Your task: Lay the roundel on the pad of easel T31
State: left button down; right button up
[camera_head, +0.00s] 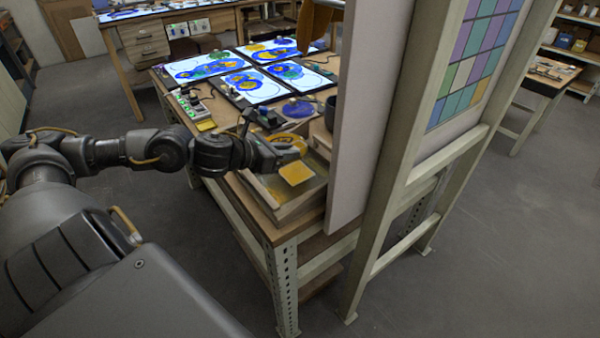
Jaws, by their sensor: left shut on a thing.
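My left gripper (289,155) reaches in from the left over the near end of the workbench. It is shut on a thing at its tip. A yellow disc with a blue edge (293,138), which looks like the roundel, shows just beyond the fingers and is partly hidden by them. I cannot tell whether it is the held thing or lies beneath. Several lit panels with blue and yellow round designs (252,84) stand farther back on the bench, perhaps the easels. No label T31 is readable, and I cannot pick out its pad. My right gripper is not in view.
A yellow square (296,173) lies on a shallow box below my gripper. A dark cup (331,114) stands right of it. A tall pale board frame (388,150) blocks the bench's right side. A control box (192,105) sits at the left edge. Floor (480,240) is clear at right.

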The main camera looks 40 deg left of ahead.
aim_at(300, 185)
pick_arm(q)
jog(key=d+f, duration=0.1)
jog(key=w+d+f, duration=0.1)
jog(key=f, duration=0.1)
jog(key=shift+d, duration=0.3)
jog(key=shift+d+f, duration=0.55)
jog(key=shift+f, duration=0.05)
notch_tip(300, 185, down, 3)
jog(key=shift+a+r+p, duration=0.1)
jog(key=shift+a+p, duration=0.05)
jog(key=shift+p, duration=0.4)
jog(key=shift+f, duration=0.2)
jog(key=c, duration=1.3)
grip_release()
